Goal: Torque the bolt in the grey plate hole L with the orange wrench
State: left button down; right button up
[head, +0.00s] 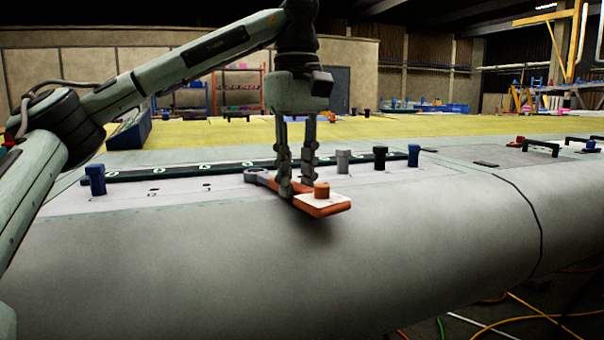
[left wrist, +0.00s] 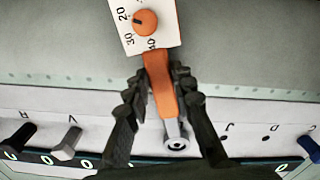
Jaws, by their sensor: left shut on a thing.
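The orange wrench (head: 300,199) is held in my left gripper (head: 296,184), whose fingers are shut on its handle. Its grey ring end points left in the head view, and its white dial plate with an orange knob points right. In the left wrist view my left gripper (left wrist: 160,92) is closed around the orange handle (left wrist: 162,85), with the ring end (left wrist: 176,144) over the grey plate (left wrist: 225,110). The plate carries lettered holes; I cannot make out an L. Bolts stand on it: blue (head: 95,180), grey (head: 343,160), black (head: 380,157) and blue (head: 413,154).
A dark strip with green marks (head: 200,171) runs behind the holes. The smooth grey wing edge (head: 300,270) curves down in front. Black handles (head: 541,147) stand at the right. Cables (head: 520,325) lie on the floor at lower right.

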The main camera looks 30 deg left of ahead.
aim_at(241, 207)
pick_arm(q)
jog(key=shift+s, duration=0.1)
jog(key=shift+s+a+m, duration=0.4)
jog(key=shift+s+m, duration=0.2)
jog(key=shift+s+a+m, duration=0.35)
jog(key=shift+s+m, duration=0.2)
jog(key=shift+m, duration=0.05)
jog(key=shift+s+a+m, duration=0.9)
jog(key=shift+s+m, duration=0.15)
jog(key=shift+m, duration=0.15)
jog(key=shift+s+a+m, duration=0.85)
jog(key=shift+a+m, duration=0.3)
jog(key=shift+m, duration=0.05)
jog(key=shift+a, duration=0.1)
